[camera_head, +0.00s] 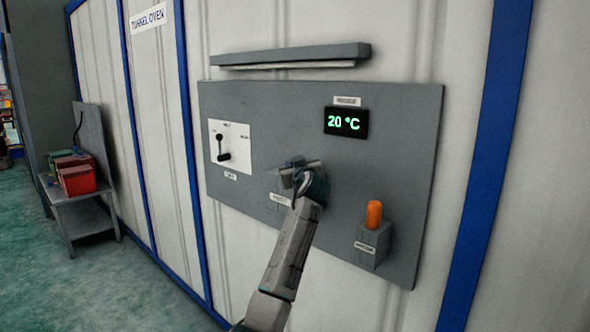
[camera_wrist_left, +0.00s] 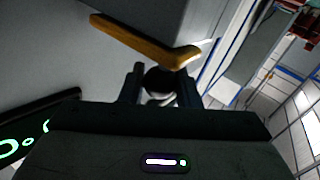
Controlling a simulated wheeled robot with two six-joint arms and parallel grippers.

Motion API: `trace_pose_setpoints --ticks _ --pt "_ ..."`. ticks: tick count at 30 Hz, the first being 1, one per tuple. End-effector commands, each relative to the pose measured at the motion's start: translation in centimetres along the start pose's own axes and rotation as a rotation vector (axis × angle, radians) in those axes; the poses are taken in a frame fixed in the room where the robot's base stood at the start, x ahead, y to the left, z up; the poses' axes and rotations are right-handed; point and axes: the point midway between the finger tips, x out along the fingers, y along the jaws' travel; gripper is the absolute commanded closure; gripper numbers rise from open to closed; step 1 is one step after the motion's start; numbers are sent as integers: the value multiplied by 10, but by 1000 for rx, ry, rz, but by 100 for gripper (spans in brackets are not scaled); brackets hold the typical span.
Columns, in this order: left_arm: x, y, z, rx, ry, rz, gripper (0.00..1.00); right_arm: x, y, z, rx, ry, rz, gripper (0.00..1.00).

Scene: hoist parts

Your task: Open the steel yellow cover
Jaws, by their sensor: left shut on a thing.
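My left gripper (camera_head: 300,172) is at the middle of the grey control panel (camera_head: 285,110), over a small grey box (camera_head: 275,182) that my arm partly hides. In the left wrist view my left gripper (camera_wrist_left: 160,88) is shut on a dark round part (camera_wrist_left: 160,78) between its fingers. A bent yellow bar (camera_wrist_left: 140,42) lies just beyond it, beside a grey face. I cannot tell whether this bar is the yellow cover's edge, or how the cover stands. My right gripper is in neither view.
A green display (camera_head: 346,122) reads 20 °C. A black lever (camera_head: 222,148) sits on a white plate at left. An orange cylinder (camera_head: 374,214) stands on a grey box at right. A grey ledge (camera_head: 290,55) juts above the panel. A side table (camera_head: 85,218) holds red boxes.

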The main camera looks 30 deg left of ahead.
Motion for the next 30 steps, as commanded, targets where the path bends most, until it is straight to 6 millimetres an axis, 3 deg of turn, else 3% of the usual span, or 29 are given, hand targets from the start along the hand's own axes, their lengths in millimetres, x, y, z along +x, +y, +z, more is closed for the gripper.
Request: trace_pose_setpoints --ticks 5,6,9,20,23,30 --pt "0 0 -4 0 5 1 100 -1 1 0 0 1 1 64" --pt "0 0 -4 0 5 1 69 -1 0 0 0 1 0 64" --pt "0 0 -3 0 4 1 51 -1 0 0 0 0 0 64" --pt "-4 0 0 0 1 1 51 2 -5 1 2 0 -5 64" --pt "-16 0 2 -1 2 2 51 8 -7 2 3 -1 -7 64" --pt "-64 0 3 -3 2 4 51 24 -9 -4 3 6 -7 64"
